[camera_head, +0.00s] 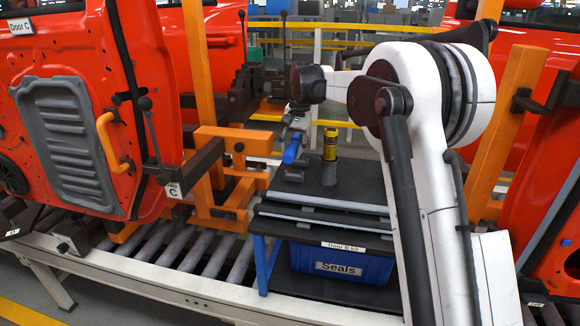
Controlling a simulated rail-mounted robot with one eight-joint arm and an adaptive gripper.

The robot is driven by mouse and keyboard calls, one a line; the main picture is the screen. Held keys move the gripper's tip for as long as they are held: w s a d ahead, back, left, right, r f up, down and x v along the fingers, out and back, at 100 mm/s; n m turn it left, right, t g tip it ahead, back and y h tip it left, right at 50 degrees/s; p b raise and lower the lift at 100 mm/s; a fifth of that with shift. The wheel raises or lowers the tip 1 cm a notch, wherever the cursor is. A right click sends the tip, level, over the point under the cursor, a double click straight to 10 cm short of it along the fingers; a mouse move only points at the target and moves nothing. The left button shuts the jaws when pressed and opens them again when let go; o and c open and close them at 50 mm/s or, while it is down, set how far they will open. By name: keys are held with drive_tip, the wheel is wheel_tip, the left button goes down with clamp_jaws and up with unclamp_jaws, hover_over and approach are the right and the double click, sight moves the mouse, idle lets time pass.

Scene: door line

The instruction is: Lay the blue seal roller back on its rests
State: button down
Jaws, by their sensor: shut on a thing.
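The blue seal roller (292,150) is in my gripper (292,135), tilted, its blue part pointing down and to the left. My gripper is shut on it above the back left part of the dark cart top (300,185). The roller looks clear of the cart top, though the gap is hard to judge. The fingertips are small and partly hidden.
A yellow and black tool (330,142) stands in a grey cup (328,173) right of the roller. Grey strips (325,214) lie along the cart's front. A blue "Seals" bin (340,264) sits below. An orange fixture (235,150) and red door (75,120) stand left.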

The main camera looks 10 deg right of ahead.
drive_tip(key=shift+w+d, duration=0.15)
drive_tip(key=w+d+f, duration=0.1)
drive_tip(key=w+f, duration=0.1)
drive_tip(key=w, duration=0.1)
drive_tip(key=w+d+f+p, duration=0.1)
drive_tip(key=w+f, duration=0.1)
drive_tip(key=w, duration=0.2)
drive_tip(key=w+d+f+p, duration=0.1)
drive_tip(key=w+f, duration=0.2)
drive_tip(key=shift+w+d, duration=0.4)
drive_tip(key=shift+w+f+p, duration=0.1)
drive_tip(key=shift+f+p, duration=0.25)
drive_tip(key=shift+f, duration=1.45)
drive_tip(key=shift+f, duration=0.1)
drive_tip(key=shift+f+b, duration=0.35)
drive_tip(key=shift+b, duration=0.05)
drive_tip(key=c, duration=1.5)
unclamp_jaws()
drive_tip(key=shift+o, duration=0.3)
drive_tip(key=shift+r, duration=0.1)
